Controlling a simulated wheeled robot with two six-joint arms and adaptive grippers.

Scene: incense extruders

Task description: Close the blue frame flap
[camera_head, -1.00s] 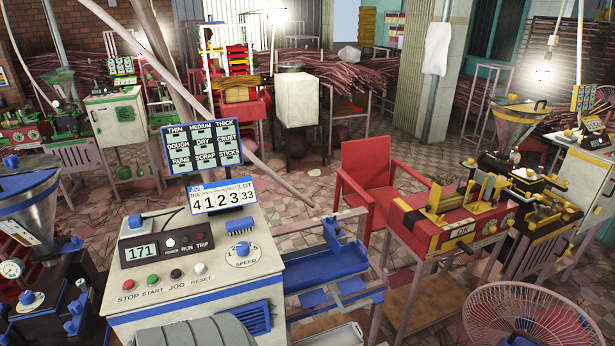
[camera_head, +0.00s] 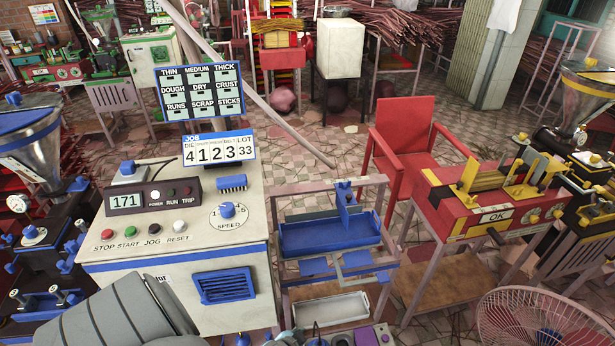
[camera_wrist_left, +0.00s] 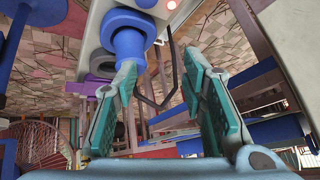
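The blue frame stand (camera_head: 331,230) is right of the white control cabinet in the head view. It holds a blue tray on pale pink legs. A blue upright plate (camera_head: 345,205) rises from the tray and looks like the flap; I cannot tell for sure that it is. My left gripper (camera_wrist_left: 161,75) shows in the left wrist view with its two teal fingers spread and nothing visibly held. A blue knob-like part (camera_wrist_left: 128,42) is near its left finger. Neither gripper shows in the head view. I cannot tell the left gripper's distance from the frame.
The white control cabinet (camera_head: 180,250) stands left of the frame, with a sign board above. A red chair (camera_head: 400,150) and a red-and-yellow machine (camera_head: 480,205) are to the right. A fan (camera_head: 540,320) is at the lower right. A pale tray (camera_head: 331,309) lies below the frame.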

